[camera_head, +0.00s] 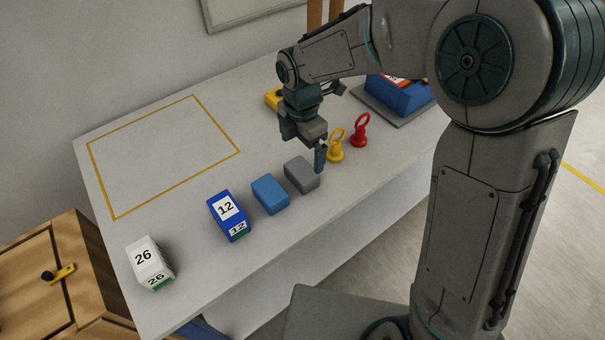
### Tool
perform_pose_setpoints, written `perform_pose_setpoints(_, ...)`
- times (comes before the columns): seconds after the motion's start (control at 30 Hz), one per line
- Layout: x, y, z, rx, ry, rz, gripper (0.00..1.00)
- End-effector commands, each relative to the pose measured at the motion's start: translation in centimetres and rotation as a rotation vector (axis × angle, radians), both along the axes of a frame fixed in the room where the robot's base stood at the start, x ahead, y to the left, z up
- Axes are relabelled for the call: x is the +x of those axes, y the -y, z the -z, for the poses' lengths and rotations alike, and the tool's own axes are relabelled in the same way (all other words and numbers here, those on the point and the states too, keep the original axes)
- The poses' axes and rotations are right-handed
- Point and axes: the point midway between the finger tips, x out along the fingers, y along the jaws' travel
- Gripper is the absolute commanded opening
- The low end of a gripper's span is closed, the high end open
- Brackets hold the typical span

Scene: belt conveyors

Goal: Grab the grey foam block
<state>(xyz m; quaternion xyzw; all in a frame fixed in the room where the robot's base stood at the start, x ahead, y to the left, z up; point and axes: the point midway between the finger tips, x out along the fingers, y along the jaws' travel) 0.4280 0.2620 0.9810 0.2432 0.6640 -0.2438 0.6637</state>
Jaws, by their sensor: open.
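The grey foam block (301,175) lies on the white table, between a blue block on its left and a yellow ringed piece on its right. My gripper (320,160) points down just above and to the right of the grey block. One finger shows plainly; the other is hard to make out. The gripper is open and holds nothing that I can see. It looks close to the block's right end, but I cannot tell whether it touches it.
A blue block (270,194), a blue box marked 12 (229,215) and a white box marked 26 (149,262) stand to the left. Yellow (336,152) and red (360,133) ringed pieces stand right of the gripper. The yellow-outlined table area (165,155) is empty.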

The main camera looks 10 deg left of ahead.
Motion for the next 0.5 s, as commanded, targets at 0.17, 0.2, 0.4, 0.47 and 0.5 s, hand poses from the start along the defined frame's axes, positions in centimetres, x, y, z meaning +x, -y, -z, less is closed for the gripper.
perform_pose_setpoints(0.17,0.0,0.0,3.0,-0.001,-0.002,0.002,1.0)
perform_pose_setpoints(0.2,-0.1,0.0,3.4,-0.001,-0.002,0.002,1.0)
perform_pose_setpoints(0.4,0.0,0.0,4.7,-0.001,-0.002,0.002,1.0)
perform_pose_setpoints(0.47,0.0,0.0,5.6,-0.002,-0.003,0.001,1.0)
perform_pose_setpoints(0.5,0.0,-0.1,6.2,-0.002,-0.003,0.001,1.0)
